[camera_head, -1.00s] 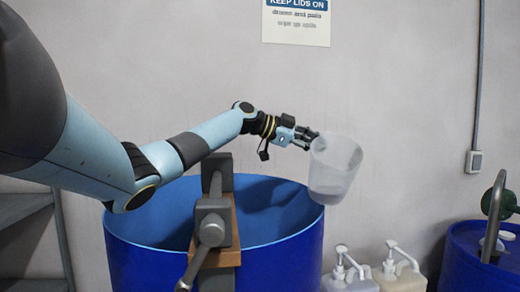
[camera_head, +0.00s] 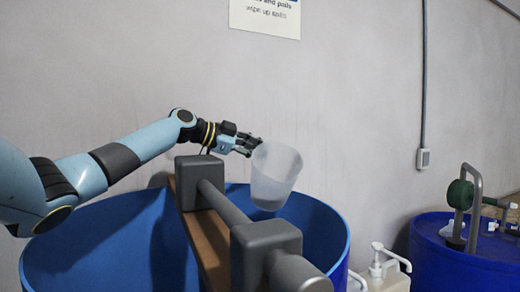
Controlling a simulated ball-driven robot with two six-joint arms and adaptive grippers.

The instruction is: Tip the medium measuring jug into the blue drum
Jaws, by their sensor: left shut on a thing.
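The medium measuring jug (camera_head: 276,176) is a frosted, translucent cup. It is nearly upright with a slight tilt, and appears over the right part of the open blue drum (camera_head: 335,236). What is inside it cannot be made out clearly. My left gripper (camera_head: 250,146) is shut on the jug at its upper left side. The drum's blue inner wall shows on both sides of a wooden board across its top. My right gripper is not in view.
A grey clamp-like fixture (camera_head: 268,238) on the wooden board (camera_head: 208,242) crosses the drum's mouth, close to the jug. White pump bottles (camera_head: 385,272) stand right of the drum. A second, closed blue drum (camera_head: 465,262) stands farther right. A grey wall (camera_head: 350,80) is behind.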

